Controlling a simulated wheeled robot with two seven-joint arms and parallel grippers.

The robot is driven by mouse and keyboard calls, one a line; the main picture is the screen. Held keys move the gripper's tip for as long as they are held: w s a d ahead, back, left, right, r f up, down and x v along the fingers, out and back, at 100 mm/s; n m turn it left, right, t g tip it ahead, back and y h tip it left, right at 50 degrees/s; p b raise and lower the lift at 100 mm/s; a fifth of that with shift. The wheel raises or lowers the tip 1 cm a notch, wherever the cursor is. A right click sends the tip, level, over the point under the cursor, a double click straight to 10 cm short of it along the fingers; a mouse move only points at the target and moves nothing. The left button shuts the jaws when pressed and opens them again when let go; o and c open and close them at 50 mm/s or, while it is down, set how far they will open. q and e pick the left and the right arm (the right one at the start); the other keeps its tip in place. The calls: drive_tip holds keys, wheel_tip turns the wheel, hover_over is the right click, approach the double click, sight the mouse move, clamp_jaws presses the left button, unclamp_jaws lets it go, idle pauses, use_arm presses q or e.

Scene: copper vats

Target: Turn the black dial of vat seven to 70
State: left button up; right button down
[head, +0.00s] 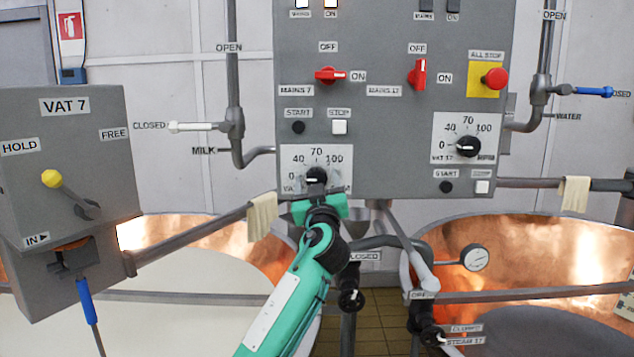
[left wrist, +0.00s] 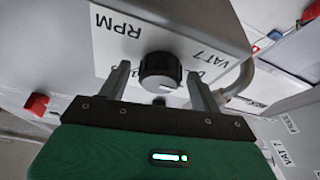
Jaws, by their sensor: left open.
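The black dial of vat seven (head: 316,176) sits low on the grey control panel, on a white scale plate (head: 334,158) marked 0, 40, 70 and 100. My left gripper (head: 320,203) is right in front of it and hides the plate's lower part. I cannot tell the dial's setting. In the left wrist view the dial (left wrist: 160,70) stands between the two fingers of my left gripper (left wrist: 157,78). The fingers are open, one on each side, with a small gap showing beside the dial. My right gripper is not in view.
Above the dial are a black start button (head: 298,127), a white stop button (head: 339,127) and the red mains 7 switch (head: 330,75). The similar vat 17 dial (head: 468,146) is to the right. A rail with a cloth (head: 262,217) and copper vats (head: 193,232) lie below.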

use_arm(q)
drive_tip(key=c, duration=1)
